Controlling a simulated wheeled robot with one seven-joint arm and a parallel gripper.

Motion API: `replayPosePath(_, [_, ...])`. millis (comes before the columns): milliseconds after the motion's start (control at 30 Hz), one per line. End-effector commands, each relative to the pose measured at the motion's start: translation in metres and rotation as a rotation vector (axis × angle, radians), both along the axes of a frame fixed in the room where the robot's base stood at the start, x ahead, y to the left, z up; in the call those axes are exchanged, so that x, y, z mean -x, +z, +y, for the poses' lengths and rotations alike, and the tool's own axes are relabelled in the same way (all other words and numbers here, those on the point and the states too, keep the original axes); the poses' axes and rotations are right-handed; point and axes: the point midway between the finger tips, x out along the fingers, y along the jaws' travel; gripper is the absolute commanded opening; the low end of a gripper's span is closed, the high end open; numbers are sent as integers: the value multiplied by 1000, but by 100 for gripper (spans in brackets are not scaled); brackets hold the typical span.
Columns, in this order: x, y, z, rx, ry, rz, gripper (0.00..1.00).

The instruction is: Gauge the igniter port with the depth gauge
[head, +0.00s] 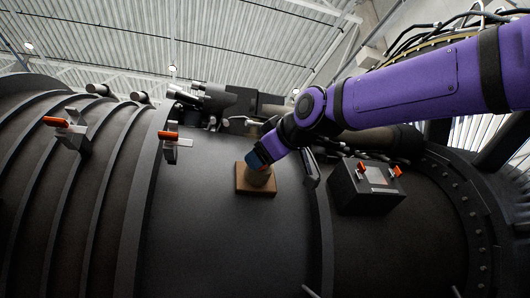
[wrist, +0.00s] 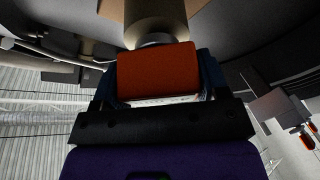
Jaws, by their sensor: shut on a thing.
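My gripper (head: 258,160) is at a tan cylindrical boss, which I take to be the igniter port (head: 261,178), on a square brown pad (head: 256,190) on the dark engine casing. In the wrist view my gripper (wrist: 158,75) is shut on an orange-red block, the handle of the depth gauge (wrist: 158,72), between its blue fingers. A grey round part of the gauge shows just beyond the handle, against the end of the boss (wrist: 155,16). The gauge's probe is hidden, so I cannot tell how deep it sits or whether it touches.
A dark box with orange-red latches (head: 352,190) is right of the port. Brackets with orange handles (head: 57,122) (head: 171,136) are on the casing to the left. Pipes and dark fittings (head: 235,100) run along the top. The casing below the port is clear.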

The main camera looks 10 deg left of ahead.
Motion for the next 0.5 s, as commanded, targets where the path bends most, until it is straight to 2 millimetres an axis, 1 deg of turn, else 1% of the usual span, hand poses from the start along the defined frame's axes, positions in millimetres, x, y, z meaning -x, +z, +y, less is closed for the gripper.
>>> replayPosePath(133, [3, 0, -2, 1, -1, 2, 40])
replayPosePath(500, [23, 9, -11, 0, 0, 0, 40])
